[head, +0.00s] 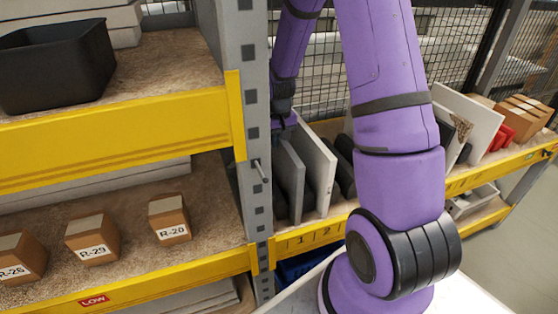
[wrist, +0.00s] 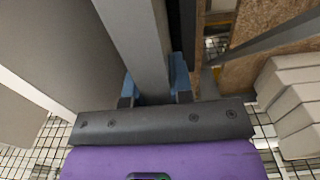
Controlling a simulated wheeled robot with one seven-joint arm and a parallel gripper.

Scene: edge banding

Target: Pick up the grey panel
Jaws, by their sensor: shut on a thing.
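The grey panel (head: 290,180) stands upright in the rack slots beside the upright post in the head view. In the wrist view the grey panel (wrist: 140,45) shows edge-on as a long bar between the blue fingertips. My gripper (wrist: 154,88) is shut on its edge, with one finger on each side. In the head view my gripper (head: 285,118) is at the panel's top, its fingers too small and partly hidden to make out.
A white panel (head: 316,165) stands close to the right of the grey one. The perforated post (head: 250,120) is close on the left. Dark panels (head: 345,165) and another white panel (head: 470,118) stand farther right. Labelled boxes (head: 92,240) sit on the left shelf.

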